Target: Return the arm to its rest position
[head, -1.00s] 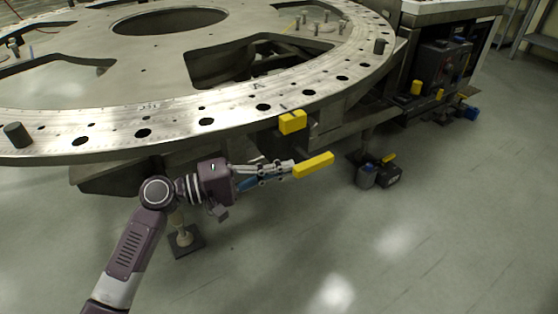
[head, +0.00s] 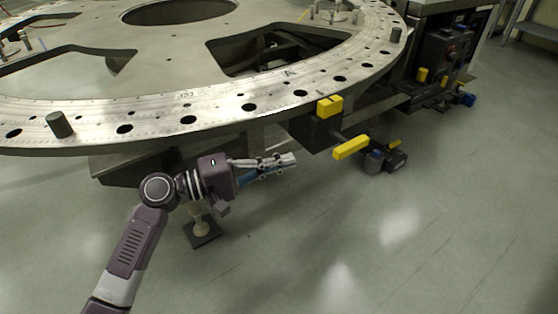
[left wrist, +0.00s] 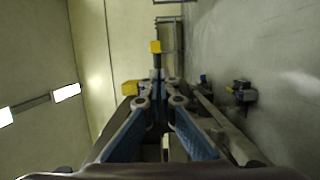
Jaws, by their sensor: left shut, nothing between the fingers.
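My left gripper (head: 288,160) is shut and empty, held out to the right below the rim of the turret plate (head: 215,118). In the left wrist view its blue-sided fingers (left wrist: 160,103) converge with nothing between them. A yellow bar handle (head: 351,147) is to the right of the fingertips, with a visible gap in the head view. A yellow block (head: 329,106) sits at the plate's rim above it. The left wrist view shows a yellow end (left wrist: 155,47) ahead and another yellow piece (left wrist: 130,88) to the left. My right gripper is not in view.
The plate overhangs close above my left arm. A support foot (head: 201,231) is beside the arm. The floor at lower right is clear.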

